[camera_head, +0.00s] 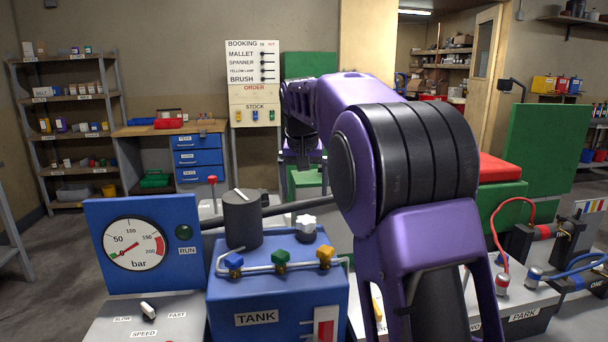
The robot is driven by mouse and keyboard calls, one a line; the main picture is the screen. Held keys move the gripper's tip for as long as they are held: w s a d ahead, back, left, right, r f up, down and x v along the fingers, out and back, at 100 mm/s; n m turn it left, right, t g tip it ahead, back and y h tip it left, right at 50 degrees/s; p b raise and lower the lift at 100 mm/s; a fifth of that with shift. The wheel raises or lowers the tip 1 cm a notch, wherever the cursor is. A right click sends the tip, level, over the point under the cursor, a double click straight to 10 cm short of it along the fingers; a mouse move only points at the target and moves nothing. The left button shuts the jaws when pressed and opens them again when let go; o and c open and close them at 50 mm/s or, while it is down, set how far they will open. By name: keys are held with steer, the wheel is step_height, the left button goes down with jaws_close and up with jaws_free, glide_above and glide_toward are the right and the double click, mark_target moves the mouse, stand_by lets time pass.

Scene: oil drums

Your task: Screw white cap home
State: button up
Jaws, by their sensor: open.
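A white star-shaped cap (306,223) sits on top of the blue tank (278,290), at the tank's back right. It looks upright; its thread and how far it is screwed down cannot be seen. My purple arm reaches up and away from the camera on the right of the tank. My gripper (300,160) is at the arm's far end, beyond the tank and well apart from the cap. It is small, dark and partly covered by my arm; it is open, and I see nothing held in it.
Blue, green and yellow knobs (280,258) on a pipe stand in front of the cap. A dark cylinder (242,220) with a lever stands left of it. A gauge panel (143,248) is further left. Green blocks, a red pad (499,168) and hoses are at the right.

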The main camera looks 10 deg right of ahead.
mark_target(306, 219)
steer(key=b+x, duration=0.1)
steer(key=x, duration=1)
steer(key=shift+w, duration=0.15)
steer(key=c, duration=1.4)
steer(key=shift+a+r+m+h+p, duration=0.2)
steer(key=shift+m+h+p, duration=0.1)
steer(key=shift+m+p, duration=0.35)
steer(key=shift+c, duration=0.2)
steer(key=shift+m+h+p, duration=0.4)
steer(key=shift+m+p, duration=0.35)
steer(key=shift+m, duration=0.4)
steer(key=shift+w+m+g+h+p, duration=0.1)
steer(key=shift+m+g+h+p, duration=0.25)
steer(key=shift+m+p, duration=0.6)
steer(key=shift+f+m, duration=0.25)
steer(key=shift+m, duration=0.2)
